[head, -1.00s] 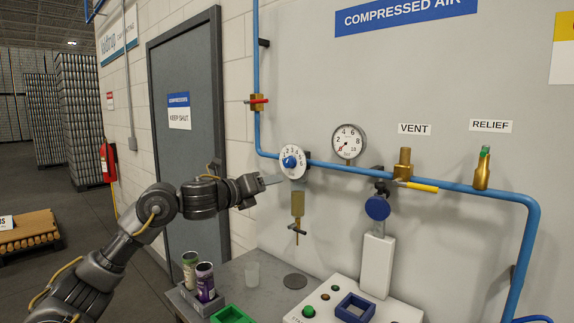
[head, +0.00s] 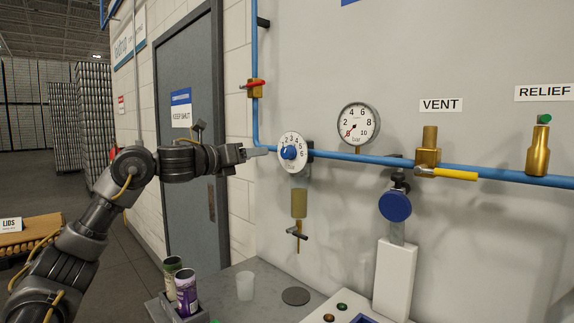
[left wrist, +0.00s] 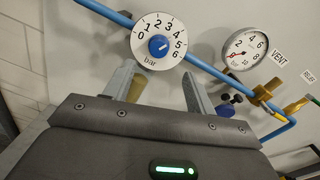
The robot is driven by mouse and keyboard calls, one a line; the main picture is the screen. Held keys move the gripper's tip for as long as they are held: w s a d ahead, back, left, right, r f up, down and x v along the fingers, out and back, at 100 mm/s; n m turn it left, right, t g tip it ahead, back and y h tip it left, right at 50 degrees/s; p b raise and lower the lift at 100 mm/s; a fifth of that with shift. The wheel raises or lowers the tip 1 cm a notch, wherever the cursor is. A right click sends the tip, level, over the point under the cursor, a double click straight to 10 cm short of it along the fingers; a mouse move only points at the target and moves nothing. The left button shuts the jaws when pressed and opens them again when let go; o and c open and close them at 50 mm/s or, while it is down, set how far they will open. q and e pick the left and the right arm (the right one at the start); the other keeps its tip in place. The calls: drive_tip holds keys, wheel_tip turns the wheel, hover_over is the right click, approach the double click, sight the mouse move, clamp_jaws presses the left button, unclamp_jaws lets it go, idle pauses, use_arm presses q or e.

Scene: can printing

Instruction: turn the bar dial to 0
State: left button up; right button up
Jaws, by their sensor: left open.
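The bar dial (head: 292,152) is a round white face numbered 0 to 6 with a blue knob (head: 288,153), set on the blue pipe. In the left wrist view the dial (left wrist: 150,24) is upright and facing me, just beyond the fingertips. Its knob (left wrist: 158,45) has a small pale mark that seems to point right, toward the higher numbers; the exact reading is unclear. My left gripper (head: 262,152) is level with the dial, just left of it, and looks apart from it. In the wrist view its two fingers (left wrist: 157,85) are spread and empty. My right gripper is not in view.
A pressure gauge (head: 358,123) is right of the dial, its needle toward the low end. A yellow-handled vent valve (head: 428,158) and brass relief valve (head: 538,150) follow. A brass fitting (head: 299,204) hangs below the dial. Cans (head: 186,292) stand on the bench below.

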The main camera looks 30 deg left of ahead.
sight(284, 153)
use_arm(q)
drive_tip(key=p+x, duration=0.2)
drive_tip(key=x, duration=0.3)
drive_tip(key=p+x, duration=0.2)
drive_tip(key=x, duration=0.4)
drive_tip(key=shift+d+f, duration=0.1)
drive_tip(key=shift+f, duration=0.15)
drive_tip(key=shift+w+d+f, duration=0.15)
drive_tip(key=shift+w, duration=0.25)
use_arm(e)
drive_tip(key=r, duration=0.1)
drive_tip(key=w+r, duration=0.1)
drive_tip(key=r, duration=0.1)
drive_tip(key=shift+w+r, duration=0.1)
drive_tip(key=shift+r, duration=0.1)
use_arm(q)
drive_tip(key=shift+s, duration=0.1)
drive_tip(key=c, duration=1)
